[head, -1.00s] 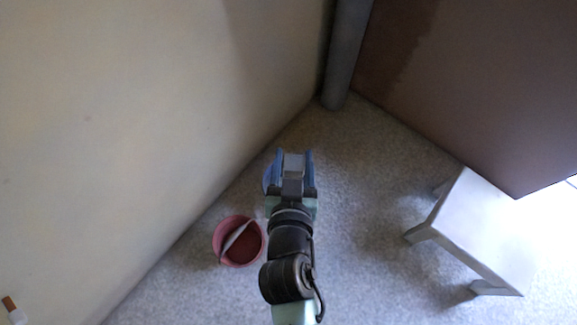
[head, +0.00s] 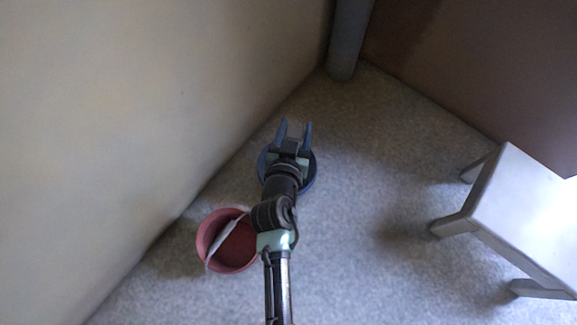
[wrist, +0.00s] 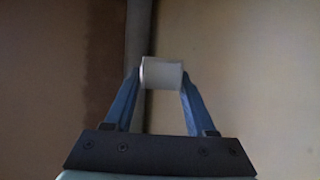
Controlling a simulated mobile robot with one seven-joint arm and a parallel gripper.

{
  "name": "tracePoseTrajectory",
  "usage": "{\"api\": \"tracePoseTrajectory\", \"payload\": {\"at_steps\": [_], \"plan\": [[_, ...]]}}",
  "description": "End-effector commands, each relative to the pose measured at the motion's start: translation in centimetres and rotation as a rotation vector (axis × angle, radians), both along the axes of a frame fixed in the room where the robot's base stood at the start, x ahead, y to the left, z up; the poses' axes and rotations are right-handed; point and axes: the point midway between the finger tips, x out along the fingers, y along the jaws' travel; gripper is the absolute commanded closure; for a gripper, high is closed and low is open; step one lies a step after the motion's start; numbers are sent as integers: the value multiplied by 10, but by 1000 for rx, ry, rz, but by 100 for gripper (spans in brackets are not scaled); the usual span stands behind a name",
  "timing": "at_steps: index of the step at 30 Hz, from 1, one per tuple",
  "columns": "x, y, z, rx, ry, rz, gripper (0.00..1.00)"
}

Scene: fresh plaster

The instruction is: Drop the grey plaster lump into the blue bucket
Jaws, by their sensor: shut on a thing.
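My gripper (head: 295,126) is shut on the grey plaster lump (head: 292,146). In the wrist view the lump (wrist: 162,73) is a pale grey block held between the two blue fingertips. The blue bucket (head: 264,166) stands on the floor behind and below my gripper in the head view. Its rim shows on both sides of my wrist, while its middle is hidden by my arm. The gripper's height above the bucket cannot be told.
A white stool (head: 530,205) is at the right. A grey pipe (head: 346,45) stands in the corner between the cream and brown walls. Floor between arm and stool is clear.

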Motion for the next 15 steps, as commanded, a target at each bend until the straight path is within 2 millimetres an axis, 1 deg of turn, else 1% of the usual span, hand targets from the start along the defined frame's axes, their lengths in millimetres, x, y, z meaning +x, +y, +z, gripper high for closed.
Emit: {"api": "tracePoseTrajectory", "payload": {"at_steps": [12, 15], "plan": [[0, 0, -48, 1, 0, 1, 100], [0, 0, -55, 0, 0, 1, 100]]}}
